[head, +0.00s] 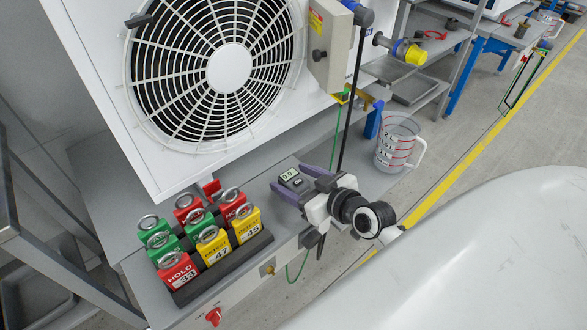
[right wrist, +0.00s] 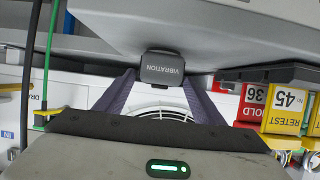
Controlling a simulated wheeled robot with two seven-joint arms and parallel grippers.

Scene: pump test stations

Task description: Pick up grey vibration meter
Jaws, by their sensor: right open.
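My left gripper is not in view.
A black rack (head: 225,265) of red, green and yellow tags stands left of the meter. The white fan unit (head: 110,90) rises behind it. A clear measuring jug (head: 398,143) stands to the right. A dark rod and green cable run close to my right gripper.

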